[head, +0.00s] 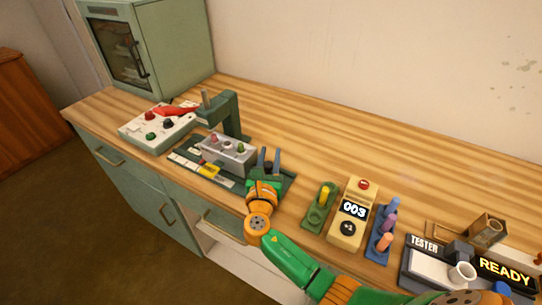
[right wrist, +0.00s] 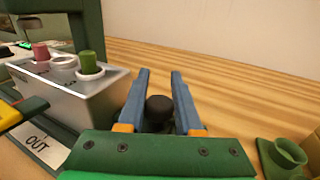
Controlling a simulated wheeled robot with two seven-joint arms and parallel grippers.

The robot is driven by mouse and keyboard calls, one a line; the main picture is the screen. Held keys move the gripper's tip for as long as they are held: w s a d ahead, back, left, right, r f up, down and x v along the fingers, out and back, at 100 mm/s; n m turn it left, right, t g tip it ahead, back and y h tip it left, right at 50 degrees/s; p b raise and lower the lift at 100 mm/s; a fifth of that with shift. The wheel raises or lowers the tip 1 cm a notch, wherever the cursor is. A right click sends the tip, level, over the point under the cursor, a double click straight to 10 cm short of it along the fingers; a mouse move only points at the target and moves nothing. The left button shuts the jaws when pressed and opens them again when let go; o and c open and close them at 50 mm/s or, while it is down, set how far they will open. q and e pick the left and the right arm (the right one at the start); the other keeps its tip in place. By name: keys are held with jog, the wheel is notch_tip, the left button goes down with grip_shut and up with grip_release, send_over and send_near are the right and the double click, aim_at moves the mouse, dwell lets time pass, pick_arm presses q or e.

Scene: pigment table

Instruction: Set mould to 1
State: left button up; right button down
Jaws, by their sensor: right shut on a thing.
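A grey mould block (head: 228,150) with a pink peg, a white ring and a green peg on top sits on the dark green press base (head: 285,186). It also shows at the left of the right wrist view (right wrist: 75,85). My right gripper (head: 269,155) is just right of the block, its blue fingers pointing away from me. In the right wrist view the gripper (right wrist: 159,75) is shut on a dark round knob (right wrist: 158,106) low between its fingers. Whether the knob joins the block is hidden. A white label reading "OUT" (right wrist: 40,148) lies before the block. My left gripper is not in view.
A white button panel (head: 150,138) and green cabinet (head: 170,50) stand left. Right of my gripper are a green stand (head: 313,221), a beige counter reading 003 (head: 345,226), a blue peg rack (head: 377,243) and the tester (head: 425,265). The back tabletop is clear.

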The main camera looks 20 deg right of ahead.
aim_at(267, 168)
jog(key=c, duration=0.9)
grip_release()
jog(key=shift+w, duration=0.1)
jog(key=v, duration=0.7)
jog(key=shift+a, duration=0.1)
jog(key=shift+f, duration=0.1)
